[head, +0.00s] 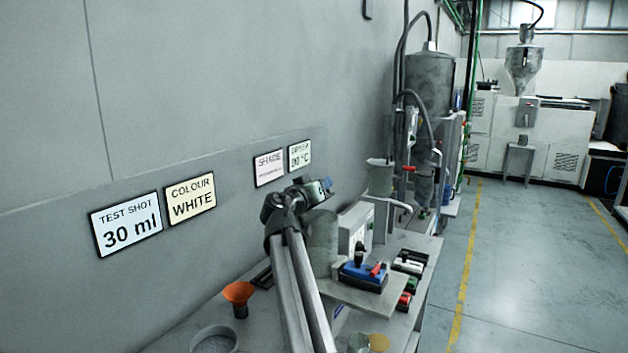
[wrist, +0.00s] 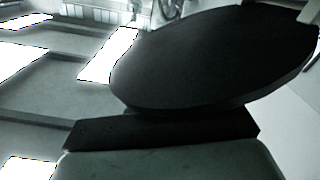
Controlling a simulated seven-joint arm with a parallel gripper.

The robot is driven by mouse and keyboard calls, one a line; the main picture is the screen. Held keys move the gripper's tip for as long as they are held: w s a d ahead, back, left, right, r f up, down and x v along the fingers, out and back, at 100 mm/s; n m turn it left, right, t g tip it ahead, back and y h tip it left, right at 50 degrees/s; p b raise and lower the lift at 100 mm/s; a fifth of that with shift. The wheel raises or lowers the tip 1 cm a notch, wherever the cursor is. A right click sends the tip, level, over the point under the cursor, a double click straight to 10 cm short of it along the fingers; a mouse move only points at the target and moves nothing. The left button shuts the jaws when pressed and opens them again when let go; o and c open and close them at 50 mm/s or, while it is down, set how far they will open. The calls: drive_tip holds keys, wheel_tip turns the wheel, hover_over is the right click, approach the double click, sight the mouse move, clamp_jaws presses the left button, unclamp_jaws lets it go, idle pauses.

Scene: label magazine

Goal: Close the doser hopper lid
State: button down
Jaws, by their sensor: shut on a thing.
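The doser hopper is a grey cylinder (head: 322,243), partly behind my arm in the head view. The lid is a dark round disc (wrist: 210,58) that fills much of the wrist view. My gripper (head: 325,185) is above the hopper in the head view. It is shut on the lid; a pale finger (wrist: 310,12) shows at the lid's upper right edge. The lid cannot be made out clearly in the head view.
An orange funnel (head: 238,294) and a grey round pan (head: 213,340) stand on the bench at left. A white box (head: 353,226) and a blue case (head: 362,275) are right of the hopper. Wall signs (head: 190,198) hang behind. The floor at right is clear.

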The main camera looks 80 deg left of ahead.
sight(330, 193)
drive_tip(key=shift+w+d+f+m, duration=0.3)
drive_tip(key=shift+d+f+m, duration=0.25)
drive_tip(key=shift+f+m, duration=0.35)
drive_tip(key=shift+w+d+f, duration=0.2)
drive_tip(key=shift+w+f, duration=0.1)
drive_tip(key=shift+f, duration=0.05)
drive_tip(key=c, duration=1.2)
unclamp_jaws()
drive_tip(key=shift+w+r, duration=0.1)
drive_tip(key=shift+r, duration=0.1)
wheel_tip(330, 193, up, 10)
drive_tip(key=shift+f, duration=0.15)
